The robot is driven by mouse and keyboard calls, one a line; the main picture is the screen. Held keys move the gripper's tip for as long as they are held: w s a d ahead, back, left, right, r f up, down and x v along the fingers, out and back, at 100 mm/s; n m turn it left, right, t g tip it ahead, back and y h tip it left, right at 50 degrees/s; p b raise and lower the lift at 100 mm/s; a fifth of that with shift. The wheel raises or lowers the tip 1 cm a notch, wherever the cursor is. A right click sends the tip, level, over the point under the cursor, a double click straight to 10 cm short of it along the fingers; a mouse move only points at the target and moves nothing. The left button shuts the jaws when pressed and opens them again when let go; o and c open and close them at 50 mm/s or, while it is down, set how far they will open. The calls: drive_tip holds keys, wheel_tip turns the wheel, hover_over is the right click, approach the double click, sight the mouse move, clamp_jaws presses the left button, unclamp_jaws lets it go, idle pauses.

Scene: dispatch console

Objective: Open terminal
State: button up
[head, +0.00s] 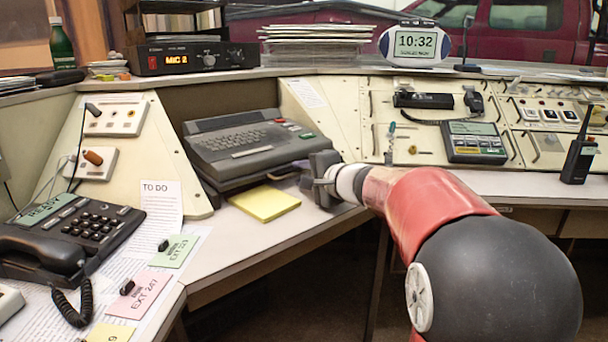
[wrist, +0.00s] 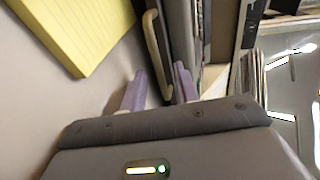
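The terminal (head: 250,145) is a dark grey keyboard unit with a few coloured keys, set on the console desk in the head view. Its lid looks closed. My gripper (head: 312,183) is at its front right corner, low over the desk. In the wrist view my gripper (wrist: 161,82) has its two purple fingertips apart. A thin beige bar handle (wrist: 155,45) on a dark grey front runs into the gap between them. I cannot tell whether either finger touches it. In the head view the handle is hidden.
A yellow note pad (head: 265,202) lies on the desk just left of my gripper; it also shows in the wrist view (wrist: 80,30). A phone (head: 70,235) and paper notes are at left. A sloped switch panel (head: 430,125) and a radio (head: 580,150) are at right.

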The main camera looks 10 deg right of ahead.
clamp_jaws()
drive_tip(key=shift+s+d+f+b, duration=0.1)
drive_tip(key=shift+s+d+b, duration=0.1)
drive_tip(key=shift+s+b, duration=0.1)
drive_tip(key=b+v, duration=0.1)
drive_tip(key=v, duration=0.1)
drive_tip(key=f+b+v, duration=0.1)
drive_tip(key=v, duration=0.2)
drive_tip(key=b+v, duration=0.1)
drive_tip(key=v, duration=0.2)
drive_tip(key=shift+s+d+f, duration=0.25)
drive_tip(key=shift+s+f, duration=0.05)
drive_tip(key=shift+s, duration=0.2)
unclamp_jaws()
